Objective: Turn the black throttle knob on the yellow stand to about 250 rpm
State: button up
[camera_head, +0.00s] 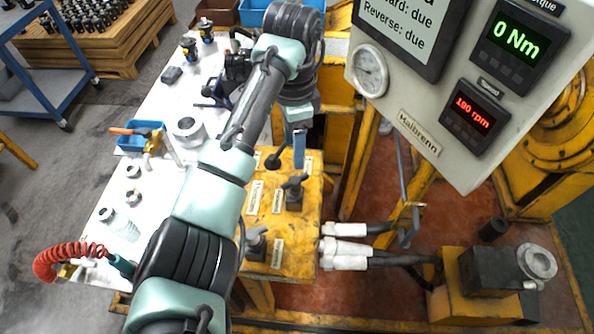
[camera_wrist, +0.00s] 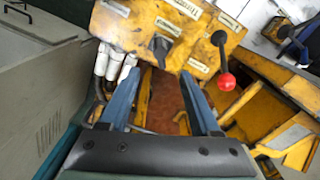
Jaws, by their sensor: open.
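The yellow stand (camera_head: 309,222) is right of the white table and carries several white labels too small to read. One black knob (camera_head: 293,188) sits near its right edge; it also shows in the wrist view (camera_wrist: 160,46), just beyond my fingertips. A second black knob (camera_head: 256,243) sits nearer the front left. I cannot tell by label which is the throttle. The red speed display (camera_head: 474,115) reads 190 rpm. My gripper (camera_head: 299,146) is over the far end of the stand. In the wrist view its blue fingers (camera_wrist: 158,76) are apart, empty, and clear of the knob.
A black lever (camera_wrist: 220,42) with a red ball stands beside the knob. White-ended hoses (camera_head: 345,252) are right of the stand. The panel (camera_head: 420,135) hangs at the upper right, with a green display (camera_head: 515,42) at 0 Nm. The white table (camera_head: 110,215) holds loose parts.

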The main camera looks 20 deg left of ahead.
aim_at(295, 180)
notch_tip(295, 180, down, 12)
jog(key=shift+r+p, duration=0.25)
jog(key=shift+p, duration=0.6)
grip_shut()
